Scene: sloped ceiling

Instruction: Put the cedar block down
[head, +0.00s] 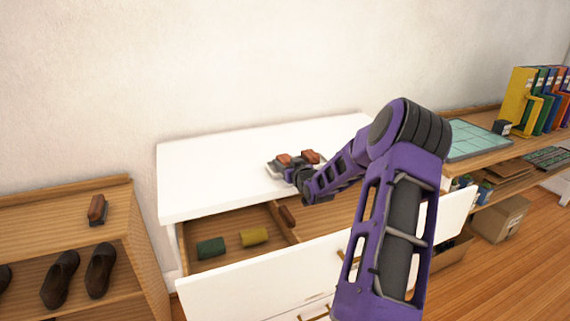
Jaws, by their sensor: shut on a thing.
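My gripper (297,161) is over the white top of the dresser (220,165), near its right half. It is shut on a reddish-brown block, the cedar block (311,156), which shows as two patches with a grey part of the gripper between them. My wrist hides part of the block's surroundings. I cannot tell whether the block touches the dresser top. The dresser's upper drawer (240,288) is open below the gripper.
In the drawer lie a green block (211,248), a yellow block (254,237) and a reddish-brown piece (287,216) by the divider. The dresser top's left side is clear. A shoe shelf (60,200) holds a brush (97,209). Binders (520,95) stand far right.

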